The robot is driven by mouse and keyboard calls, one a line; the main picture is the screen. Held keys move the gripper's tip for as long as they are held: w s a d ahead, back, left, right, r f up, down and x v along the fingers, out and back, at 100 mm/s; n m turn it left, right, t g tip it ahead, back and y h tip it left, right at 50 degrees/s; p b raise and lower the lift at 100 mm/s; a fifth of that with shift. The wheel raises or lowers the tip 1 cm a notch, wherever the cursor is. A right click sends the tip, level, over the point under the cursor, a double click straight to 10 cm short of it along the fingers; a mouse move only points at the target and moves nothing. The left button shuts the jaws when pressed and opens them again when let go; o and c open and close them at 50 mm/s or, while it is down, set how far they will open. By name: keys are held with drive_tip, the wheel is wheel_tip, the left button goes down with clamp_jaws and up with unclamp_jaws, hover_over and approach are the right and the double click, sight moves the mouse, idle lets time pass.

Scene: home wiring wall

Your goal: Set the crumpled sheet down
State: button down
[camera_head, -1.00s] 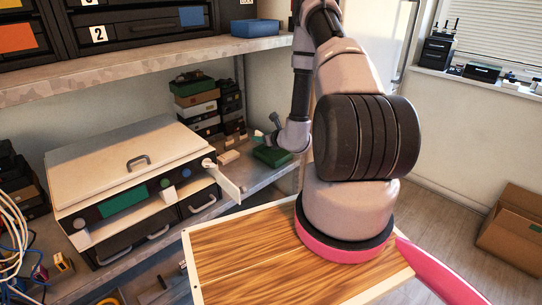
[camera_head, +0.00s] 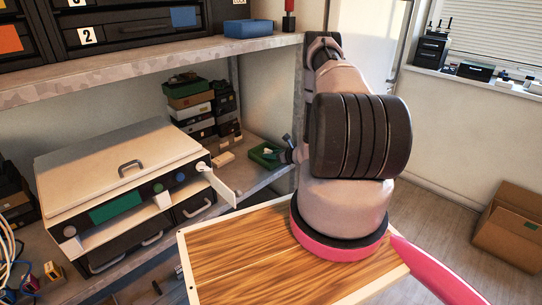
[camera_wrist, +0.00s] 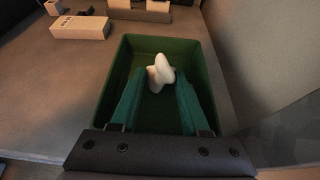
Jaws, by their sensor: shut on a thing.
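The crumpled sheet (camera_wrist: 160,74) is a small white lump in the wrist view. My gripper (camera_wrist: 160,84), with its two green fingers, is shut on it. The sheet and fingertips are over or inside an open green tray (camera_wrist: 197,54); whether the sheet touches the tray floor I cannot tell. In the head view the green tray (camera_head: 257,160) sits on the shelf, with my gripper (camera_head: 272,153) low at its right side, partly hidden by my arm. The sheet is tiny in that view.
A white-lidded case (camera_head: 115,165) with drawers stands left of the tray, its white flap (camera_head: 218,186) sticking out. Stacked boxes (camera_head: 190,103) stand behind. A small white box (camera_wrist: 80,27) lies left of the tray. An upper shelf (camera_head: 150,67) runs overhead.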

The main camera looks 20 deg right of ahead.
drive_tip(key=shift+f, duration=0.2)
drive_tip(key=shift+c, duration=2)
unclamp_jaws()
drive_tip(key=shift+r, duration=0.1)
drive_tip(key=v, duration=1.2)
